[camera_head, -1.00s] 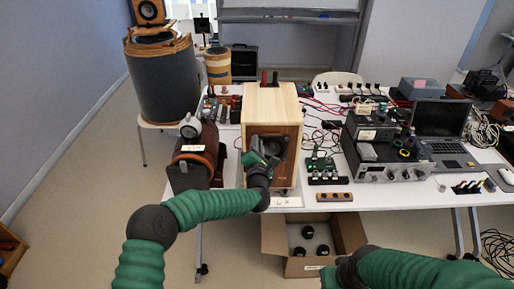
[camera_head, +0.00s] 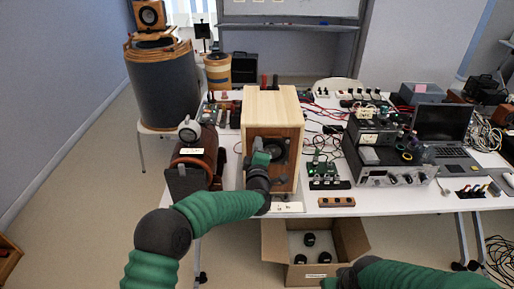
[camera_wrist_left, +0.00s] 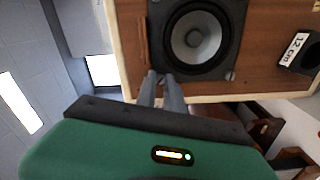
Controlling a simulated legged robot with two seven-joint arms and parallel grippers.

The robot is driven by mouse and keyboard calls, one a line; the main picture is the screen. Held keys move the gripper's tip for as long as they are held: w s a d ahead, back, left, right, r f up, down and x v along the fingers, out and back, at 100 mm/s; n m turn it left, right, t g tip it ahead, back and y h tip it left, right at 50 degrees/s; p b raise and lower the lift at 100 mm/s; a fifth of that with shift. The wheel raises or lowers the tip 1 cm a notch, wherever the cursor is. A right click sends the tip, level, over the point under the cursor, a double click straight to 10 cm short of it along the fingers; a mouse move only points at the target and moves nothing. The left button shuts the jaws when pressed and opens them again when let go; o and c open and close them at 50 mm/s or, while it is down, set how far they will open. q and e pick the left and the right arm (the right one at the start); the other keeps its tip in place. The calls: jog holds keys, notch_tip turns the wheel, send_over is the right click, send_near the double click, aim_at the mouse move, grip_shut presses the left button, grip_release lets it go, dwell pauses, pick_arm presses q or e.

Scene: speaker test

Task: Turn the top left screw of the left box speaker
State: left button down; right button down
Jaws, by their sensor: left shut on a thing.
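The left box speaker (camera_head: 284,162) stands upright near the table's front edge, with a pale wood top and a red-brown front. My left gripper (camera_head: 257,146) is in front of the upper left of that driver. Its two grey fingers (camera_wrist_left: 159,76) are close together at a corner of the plate, shut on the top left screw, which they mostly hide. Another screw head (camera_wrist_left: 230,76) shows at a neighbouring corner. Of my right gripper only a green part (camera_head: 328,284) shows at the bottom edge; its fingers are out of frame.
A small green circuit board (camera_head: 322,168), stacked instruments (camera_head: 390,172) and a laptop (camera_head: 444,128) are to the right. An open cardboard box (camera_head: 351,238) with dark round items sits below the table edge.

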pick_arm(q)
jog(key=m, duration=1.1)
jog(key=f+m+p, duration=0.1)
jog(key=m, duration=0.5)
jog(key=shift+s+d, duration=0.15)
jog(key=shift+s, duration=0.05)
dwell(0.4)
jog(key=c, duration=1.5)
grip_release()
jog(key=shift+w, duration=0.1)
jog(key=shift+o, duration=0.2)
jog(key=shift+r, duration=0.2)
jog(key=shift+r, duration=0.1)
